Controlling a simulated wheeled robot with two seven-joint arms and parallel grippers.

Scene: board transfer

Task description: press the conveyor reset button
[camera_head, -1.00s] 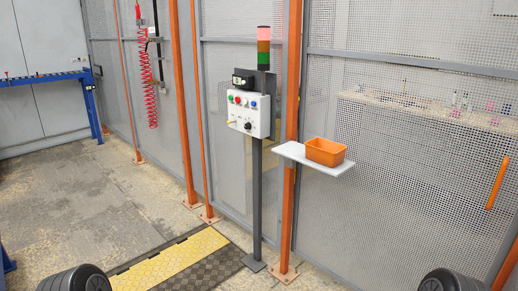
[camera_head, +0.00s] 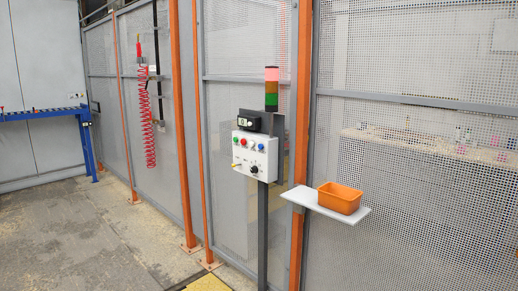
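A white control box (camera_head: 255,155) is mounted on a dark grey post in the middle of the head view. Its face carries a row of small buttons, including a green button (camera_head: 235,139), a red button (camera_head: 243,141) and a blue button (camera_head: 261,147), with a dark knob (camera_head: 254,169) below. Which one is the conveyor reset button cannot be read. A small black device with a display (camera_head: 253,121) sits on top of the box. Neither of my grippers is in view.
A signal tower (camera_head: 271,88) rises above the box. A white shelf (camera_head: 300,198) with an orange bin (camera_head: 339,198) juts out at its right. Mesh fencing (camera_head: 420,215) stands behind. A blue-framed conveyor (camera_head: 40,113) is at far left. The floor (camera_head: 90,230) at left is clear.

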